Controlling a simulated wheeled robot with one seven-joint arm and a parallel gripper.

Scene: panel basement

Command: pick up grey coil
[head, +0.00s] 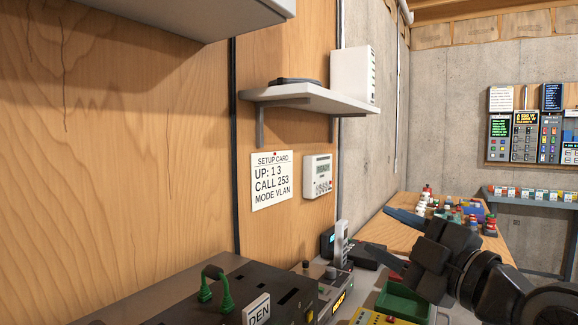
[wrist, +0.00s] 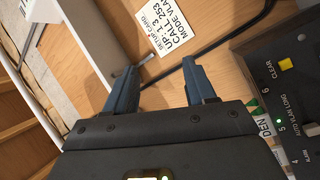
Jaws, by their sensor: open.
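A dark grey, flat, rounded thing (head: 295,81) lies on the white wall shelf (head: 312,99) in the head view. It looks like the grey coil, but it is seen nearly edge-on, so I cannot be sure. My gripper (head: 378,228) is open and empty, well below and to the right of the shelf in the head view. In the wrist view my gripper (wrist: 160,65) has its two blue-grey fingers apart with nothing between them, pointing toward the wooden wall. No coil can be made out in the wrist view.
A white box (head: 352,75) stands at the shelf's right end. A setup card (head: 271,181) and a small keypad unit (head: 318,176) hang below. Dark equipment with green handles (head: 213,285) stands in front. A wooden table (head: 400,207) holds several small items. A cabinet (head: 190,12) overhangs above left.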

